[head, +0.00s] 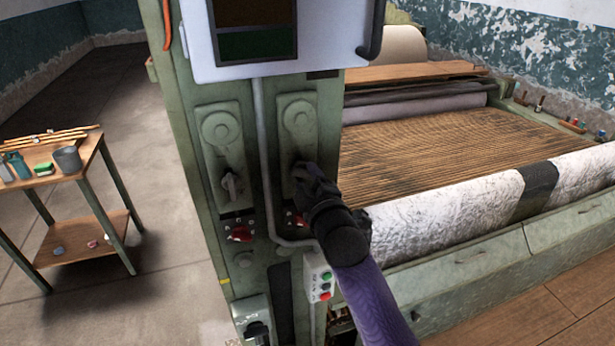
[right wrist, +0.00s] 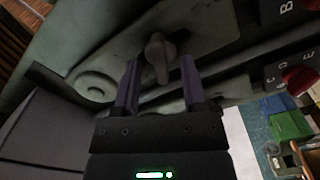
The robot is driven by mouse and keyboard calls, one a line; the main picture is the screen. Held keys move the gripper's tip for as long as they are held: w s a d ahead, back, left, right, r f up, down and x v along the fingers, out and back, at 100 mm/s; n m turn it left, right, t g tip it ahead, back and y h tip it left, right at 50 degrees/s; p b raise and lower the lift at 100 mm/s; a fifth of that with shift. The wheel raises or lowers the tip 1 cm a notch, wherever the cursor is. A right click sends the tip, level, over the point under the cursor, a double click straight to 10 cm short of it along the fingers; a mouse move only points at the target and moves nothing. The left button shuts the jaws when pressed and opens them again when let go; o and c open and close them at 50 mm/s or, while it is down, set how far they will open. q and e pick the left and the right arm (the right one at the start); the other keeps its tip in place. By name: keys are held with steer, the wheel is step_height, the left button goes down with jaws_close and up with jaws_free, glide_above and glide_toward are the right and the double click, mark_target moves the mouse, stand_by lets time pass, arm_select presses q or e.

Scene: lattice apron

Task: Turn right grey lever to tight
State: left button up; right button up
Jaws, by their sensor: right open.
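The right grey lever (right wrist: 158,57) shows in the right wrist view on its green plate, between the two fingertips of my right gripper (right wrist: 159,68). The fingers are open, one on each side of the lever, with a visible gap on both sides. In the head view my right gripper (head: 304,172) is in front of the right-hand plate (head: 298,122) of the green column and hides most of that lever. A matching left grey lever (head: 231,185) sits on the plate beside it. My left gripper is in neither view. No "tight" mark is readable.
Red knobs (head: 240,233) with lettered marks sit below the levers. A grey pipe (head: 262,140) runs between the plates. A button box (head: 320,280) hangs below. The loom's striped bed (head: 430,150) and white roll (head: 440,220) are right; a small table (head: 65,165) stands left.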

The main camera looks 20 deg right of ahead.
steer(key=shift+w+a, duration=0.1)
steer(key=shift+w, duration=0.2)
jaws_close()
steer(key=shift+m, duration=0.3)
steer(key=m+p, duration=0.1)
steer(key=m, duration=0.1)
steer(key=shift+r+m, duration=0.1)
steer(key=shift+m, duration=0.2)
steer(key=m+p, duration=0.1)
steer(key=m, duration=0.1)
steer(key=shift+m, duration=0.4)
steer(key=m+p, duration=0.1)
steer(key=m, duration=0.2)
steer(key=shift+m+p, duration=0.35)
steer(key=shift+m, duration=1.35)
